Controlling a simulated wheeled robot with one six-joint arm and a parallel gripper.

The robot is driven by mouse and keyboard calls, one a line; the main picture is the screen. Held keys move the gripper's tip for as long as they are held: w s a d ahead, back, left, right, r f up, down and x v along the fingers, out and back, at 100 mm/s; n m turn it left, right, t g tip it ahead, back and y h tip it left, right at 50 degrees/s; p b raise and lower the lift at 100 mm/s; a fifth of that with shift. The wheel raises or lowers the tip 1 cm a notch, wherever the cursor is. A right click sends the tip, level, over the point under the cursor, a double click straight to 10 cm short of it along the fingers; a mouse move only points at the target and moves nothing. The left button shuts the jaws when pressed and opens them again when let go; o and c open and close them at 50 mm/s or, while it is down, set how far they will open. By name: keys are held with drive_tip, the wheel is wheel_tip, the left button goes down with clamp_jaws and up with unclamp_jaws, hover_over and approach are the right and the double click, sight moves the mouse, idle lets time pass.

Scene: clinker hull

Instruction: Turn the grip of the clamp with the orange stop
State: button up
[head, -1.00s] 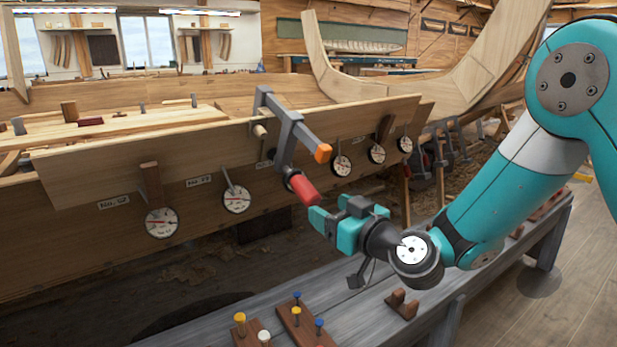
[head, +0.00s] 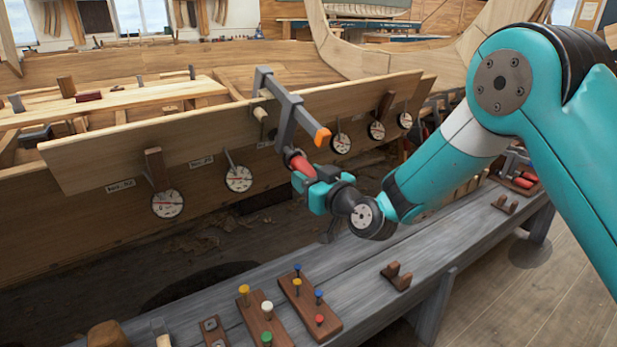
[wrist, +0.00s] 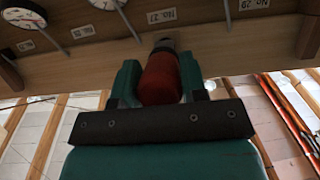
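The clamp (head: 286,125) is a grey bar clamp on the upper edge of the hull plank, with an orange stop (head: 322,137) at its lower right corner. Its red grip (head: 299,163) hangs below the frame, tilted down to the right. My gripper (head: 308,178) is at the grip, with its teal fingers on either side. In the wrist view, the red grip (wrist: 160,80) lies between the two fingers of my gripper (wrist: 159,82). The fingers look very close to its sides; I cannot tell whether they press on it. The orange stop does not show in the wrist view.
Round dials (head: 239,179) hang along the plank beside the clamp. A grey bench (head: 360,290) runs below, bearing wooden blocks with coloured pegs (head: 310,305) and a brown cradle (head: 397,276). The space between bench and hull is open.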

drive_tip(key=shift+f+b, duration=0.1)
drive_tip(key=shift+b, duration=0.4)
drive_tip(key=shift+f+m+g+y+b, duration=0.15)
drive_tip(key=shift+m+g+y+b, duration=0.2)
drive_tip(key=shift+b, duration=0.6)
drive_tip(key=m+g+y+b, duration=0.1)
drive_tip(key=b, duration=0.2)
drive_tip(key=m+g+y+b, duration=0.1)
drive_tip(key=m+b, duration=0.1)
drive_tip(key=b, duration=0.1)
drive_tip(key=shift+y, duration=0.25)
drive_tip(key=shift+r+m+g+y+b, duration=0.25)
drive_tip(key=shift+m+y+b, duration=0.25)
drive_tip(key=shift+m+b, duration=0.1)
drive_tip(key=shift+r, duration=0.1)
drive_tip(key=o, duration=0.9)
drive_tip(key=shift+a, duration=0.1)
